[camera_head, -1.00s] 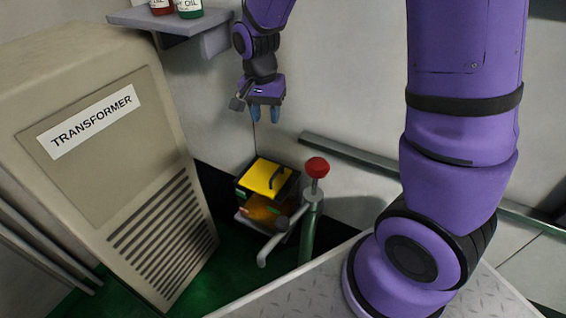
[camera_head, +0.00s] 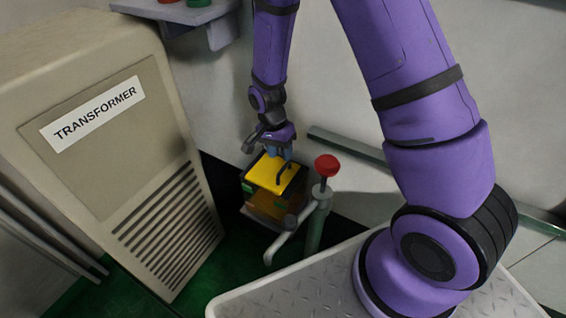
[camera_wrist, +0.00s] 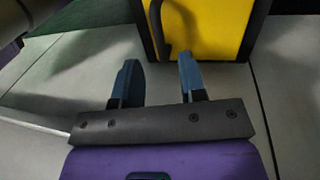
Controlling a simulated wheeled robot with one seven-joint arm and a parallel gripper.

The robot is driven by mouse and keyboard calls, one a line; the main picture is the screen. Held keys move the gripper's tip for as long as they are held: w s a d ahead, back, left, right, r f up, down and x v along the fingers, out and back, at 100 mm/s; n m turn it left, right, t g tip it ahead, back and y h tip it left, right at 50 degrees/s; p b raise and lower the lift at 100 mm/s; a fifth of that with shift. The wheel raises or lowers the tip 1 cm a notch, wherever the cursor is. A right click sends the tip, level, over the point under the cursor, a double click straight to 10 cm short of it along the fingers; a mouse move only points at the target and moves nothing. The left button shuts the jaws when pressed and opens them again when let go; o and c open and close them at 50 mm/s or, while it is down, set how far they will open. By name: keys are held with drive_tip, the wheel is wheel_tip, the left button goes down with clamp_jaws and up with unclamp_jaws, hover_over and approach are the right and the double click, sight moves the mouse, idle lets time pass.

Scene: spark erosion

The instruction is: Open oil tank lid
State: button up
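The oil tank has a yellow lid (camera_head: 268,176) with a dark bar handle (camera_head: 284,172) on top. The lid looks closed over an orange-brown and green body. In the wrist view the yellow lid (camera_wrist: 212,25) is at the top, with the dark handle (camera_wrist: 160,25) on its left part. My gripper (camera_head: 279,155) is just above the far edge of the lid in the head view. In the wrist view my gripper (camera_wrist: 158,75) has its two blue fingers apart with nothing between them. The right fingertip overlaps the lid's near edge in the picture; I cannot tell if it touches.
A red-knobbed post (camera_head: 326,166) with a grey lever (camera_head: 285,240) stands close to the tank's right. The beige transformer cabinet (camera_head: 160,190) stands at the left. A wall shelf (camera_head: 205,28) with bottles is above. A grey rail (camera_head: 350,148) runs along the wall.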

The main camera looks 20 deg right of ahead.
sight(284, 167)
drive_tip(key=shift+s+d+f, duration=0.15)
drive_tip(key=shift+s+f, duration=0.05)
drive_tip(key=shift+f, duration=0.9)
drive_tip(key=shift+s+d+f, duration=0.1)
drive_tip(key=shift+s+f, duration=0.05)
drive_tip(key=shift+f, duration=0.95)
clamp_jaws()
